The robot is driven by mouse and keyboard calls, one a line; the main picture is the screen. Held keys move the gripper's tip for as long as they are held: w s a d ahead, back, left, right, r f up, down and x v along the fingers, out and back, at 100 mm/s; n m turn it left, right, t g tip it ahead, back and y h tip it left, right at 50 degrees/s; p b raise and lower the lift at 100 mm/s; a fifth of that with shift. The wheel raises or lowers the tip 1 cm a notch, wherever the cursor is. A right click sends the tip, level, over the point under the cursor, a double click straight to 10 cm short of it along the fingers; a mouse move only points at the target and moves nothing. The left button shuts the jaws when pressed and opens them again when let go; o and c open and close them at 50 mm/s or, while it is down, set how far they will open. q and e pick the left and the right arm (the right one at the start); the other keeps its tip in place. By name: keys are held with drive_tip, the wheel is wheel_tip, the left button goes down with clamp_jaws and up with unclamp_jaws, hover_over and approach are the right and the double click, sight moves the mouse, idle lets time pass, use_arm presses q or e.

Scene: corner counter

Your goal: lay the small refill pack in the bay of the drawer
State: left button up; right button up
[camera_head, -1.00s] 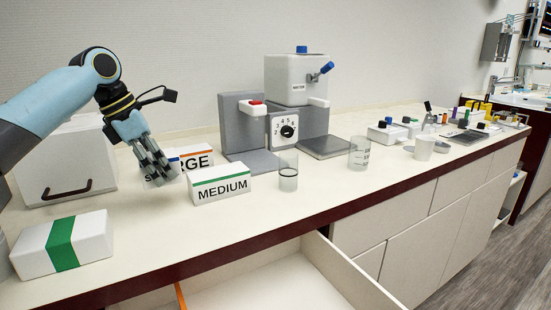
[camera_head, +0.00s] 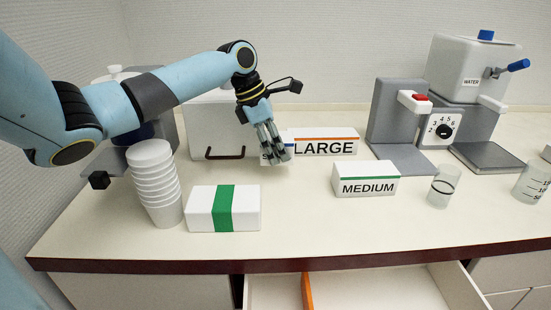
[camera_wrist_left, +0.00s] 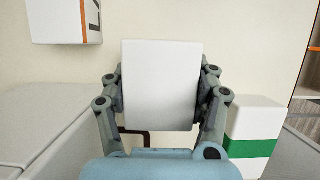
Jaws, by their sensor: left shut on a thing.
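The small refill pack (camera_head: 265,159) is white, with an "S" showing on its face, mostly hidden behind my left gripper's fingers in the head view. My left gripper (camera_head: 277,157) is shut on it, pointing down at the back of the counter, in front of the LARGE pack. In the left wrist view the pack's plain white face (camera_wrist_left: 160,85) sits between the two fingers. I cannot tell whether it touches the counter. The open drawer (camera_head: 455,285) is below the front edge, with an orange divider (camera_head: 307,291) between its bays. My right gripper is not in view.
The LARGE pack (camera_head: 335,147) and MEDIUM pack (camera_head: 365,187) stand to the right. A green-banded white box (camera_head: 243,208), stacked cups (camera_head: 155,185) and a handled bin (camera_head: 205,128) are left. A beaker (camera_head: 442,192) stands right. The counter front above the drawer is clear.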

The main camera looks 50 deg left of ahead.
sight(273, 174)
use_arm(q)
drive_tip(key=shift+s+a+f, duration=0.15)
drive_tip(key=shift+a+f, duration=0.25)
drive_tip(key=shift+a, duration=0.05)
wheel_tip(273, 174, down, 4)
drive_tip(key=shift+d+r, duration=0.1)
drive_tip(key=shift+r, duration=0.15)
drive_tip(key=shift+f, duration=0.15)
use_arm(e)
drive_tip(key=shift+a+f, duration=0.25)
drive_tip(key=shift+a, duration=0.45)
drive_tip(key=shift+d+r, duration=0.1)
use_arm(q)
drive_tip(key=o, duration=0.9)
drive_tip(key=shift+o, duration=0.5)
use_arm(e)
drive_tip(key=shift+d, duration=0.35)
